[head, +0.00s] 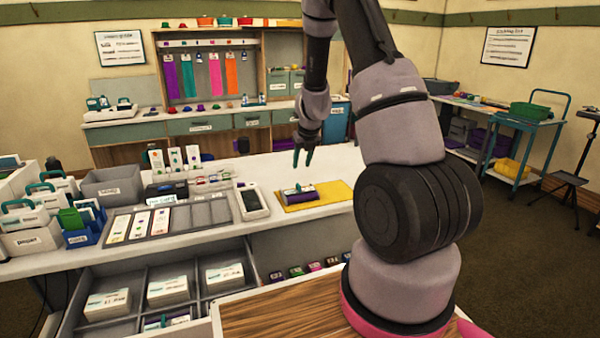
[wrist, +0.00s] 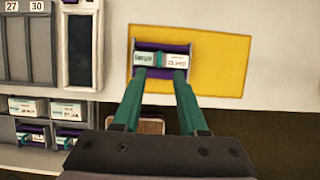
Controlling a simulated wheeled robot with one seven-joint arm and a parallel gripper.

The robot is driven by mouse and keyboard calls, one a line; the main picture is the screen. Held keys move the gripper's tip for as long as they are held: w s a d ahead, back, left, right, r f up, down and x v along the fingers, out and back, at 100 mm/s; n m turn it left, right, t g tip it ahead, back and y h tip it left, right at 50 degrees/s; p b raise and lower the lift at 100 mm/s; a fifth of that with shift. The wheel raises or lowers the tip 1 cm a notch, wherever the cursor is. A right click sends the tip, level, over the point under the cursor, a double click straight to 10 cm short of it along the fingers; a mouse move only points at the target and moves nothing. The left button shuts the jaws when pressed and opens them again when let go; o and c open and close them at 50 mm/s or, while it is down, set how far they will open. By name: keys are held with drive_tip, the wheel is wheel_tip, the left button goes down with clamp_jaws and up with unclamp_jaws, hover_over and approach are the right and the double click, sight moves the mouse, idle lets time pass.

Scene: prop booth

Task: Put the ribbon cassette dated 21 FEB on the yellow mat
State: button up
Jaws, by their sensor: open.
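The yellow mat (head: 332,191) lies on the white counter; it also shows in the wrist view (wrist: 222,70). A purple ribbon cassette (head: 298,194) with a white label lies on the left part of the mat. In the wrist view the cassette (wrist: 150,59) has a teal band across its middle, and its label shows a 21; the month is too blurred to read. My gripper (head: 303,157) is open and empty, above the cassette and apart from it. In the wrist view its teal fingers (wrist: 158,82) point at the cassette, their tips overlapping its near edge.
Left of the mat are a dark-screened device (head: 252,200) and a grey compartment tray (head: 110,227) holding several cards. Open drawers below hold white boxes (head: 168,289) and a row of small coloured cassettes (head: 297,271). The mat's right part is bare.

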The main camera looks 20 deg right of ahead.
drive_tip(key=s+a+r+n+t+y, duration=0.1)
drive_tip(key=s+a+r+n, duration=0.1)
drive_tip(key=s+r+n, duration=0.4)
drive_tip(key=s+a+r+n+y, duration=0.1)
drive_tip(key=a+r+n, duration=0.25)
drive_tip(key=r, duration=0.55)
drive_tip(key=s+a+r+n+t+y, duration=0.1)
drive_tip(key=s+a+r+n, duration=0.1)
drive_tip(key=s+r+n, duration=0.4)
drive_tip(key=s+a+r+n, duration=0.1)
drive_tip(key=s+r+n, duration=0.4)
drive_tip(key=s+n, duration=0.3)
drive_tip(key=s+a+r+n+h, duration=0.1)
drive_tip(key=s+r+n, duration=0.4)
drive_tip(key=s+n, duration=0.3)
drive_tip(key=s, duration=0.3)
drive_tip(key=shift+n, duration=0.35)
